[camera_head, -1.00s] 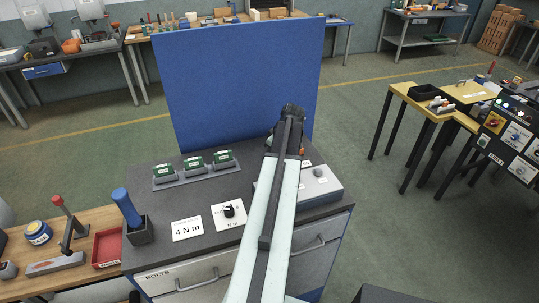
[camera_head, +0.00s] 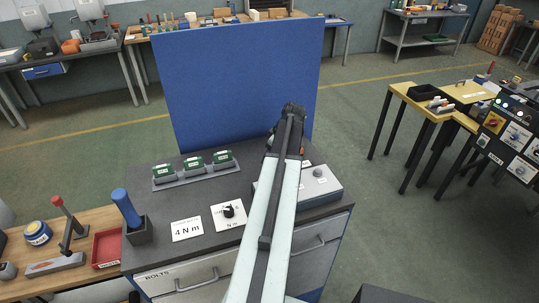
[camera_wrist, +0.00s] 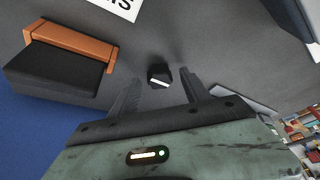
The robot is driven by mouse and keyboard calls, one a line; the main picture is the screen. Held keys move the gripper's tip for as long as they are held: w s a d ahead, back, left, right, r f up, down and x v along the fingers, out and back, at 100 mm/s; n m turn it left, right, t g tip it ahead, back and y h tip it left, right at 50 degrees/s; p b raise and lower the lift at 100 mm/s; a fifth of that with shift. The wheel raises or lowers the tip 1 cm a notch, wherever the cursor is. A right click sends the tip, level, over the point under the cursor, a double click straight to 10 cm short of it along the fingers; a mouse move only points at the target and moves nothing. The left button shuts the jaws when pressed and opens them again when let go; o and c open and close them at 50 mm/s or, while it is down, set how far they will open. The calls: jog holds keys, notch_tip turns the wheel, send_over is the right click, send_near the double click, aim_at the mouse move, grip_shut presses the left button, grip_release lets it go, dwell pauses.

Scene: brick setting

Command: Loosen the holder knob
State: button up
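A small black knob (camera_wrist: 160,76) with a white mark stands on a dark grey surface in the wrist view. My gripper (camera_wrist: 160,76) is open, with one dark finger on each side of the knob. The knob shows in the gap near the fingertips; I cannot tell whether they touch it. An orange and black block (camera_wrist: 62,58) lies to the left in the wrist view. In the head view my arm hides the knob and most of the gripper, above the back right of the dark bench (camera_head: 185,258).
A blue panel (camera_head: 235,85) stands behind the bench. A grey box (camera_head: 322,188) with a round knob sits right of my arm. A white plate with a black dial (camera_head: 228,211), a 4 N m card (camera_head: 187,229) and a green-block rack (camera_head: 193,170) lie left.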

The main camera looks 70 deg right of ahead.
jog(key=p+v, duration=0.7)
jog(key=shift+s+r, duration=0.2)
jog(key=shift+r, duration=0.15)
dwell(0.4)
